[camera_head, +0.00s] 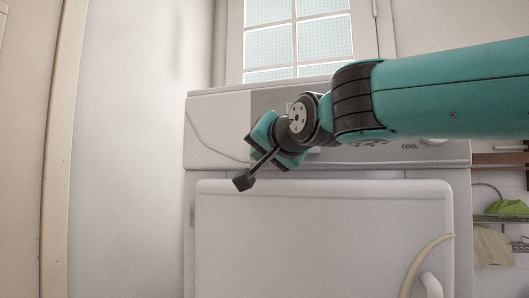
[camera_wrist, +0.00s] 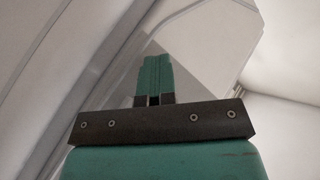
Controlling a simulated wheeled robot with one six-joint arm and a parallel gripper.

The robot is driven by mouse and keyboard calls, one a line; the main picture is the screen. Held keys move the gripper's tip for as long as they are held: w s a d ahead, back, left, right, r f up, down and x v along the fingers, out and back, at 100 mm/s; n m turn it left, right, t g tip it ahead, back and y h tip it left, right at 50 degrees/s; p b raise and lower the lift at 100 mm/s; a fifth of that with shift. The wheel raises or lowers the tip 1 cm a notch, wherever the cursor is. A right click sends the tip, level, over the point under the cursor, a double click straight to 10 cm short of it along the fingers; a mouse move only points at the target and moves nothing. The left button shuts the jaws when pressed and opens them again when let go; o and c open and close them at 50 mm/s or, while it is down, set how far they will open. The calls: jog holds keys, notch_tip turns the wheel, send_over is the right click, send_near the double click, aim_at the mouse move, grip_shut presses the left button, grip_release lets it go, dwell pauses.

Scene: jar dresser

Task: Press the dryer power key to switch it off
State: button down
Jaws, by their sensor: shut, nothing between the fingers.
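The white dryer (camera_head: 218,132) stands ahead in the head view, with a control panel across its top front and a large door below. The panel has a grey section near the middle, a "COOL" label and a partly hidden knob (camera_head: 433,141) at the right. I cannot make out the power key; my arm and gripper cover part of the panel. My gripper (camera_head: 268,136) is in front of the grey section. In the wrist view my gripper (camera_wrist: 155,66) has its teal fingers together, with nothing between them. Whether they touch the panel cannot be told.
The dryer door (camera_head: 310,235) has a handle (camera_head: 430,285) at lower right. A window (camera_head: 297,35) is behind and above. A wire shelf (camera_head: 490,218) with a green item (camera_head: 508,207) stands at right. A pale wall panel (camera_head: 125,150) is at left.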

jog(key=s+a+b, duration=0.2)
jog(key=s, duration=0.3)
jog(key=shift+s, duration=0.35)
dwell(1.5)
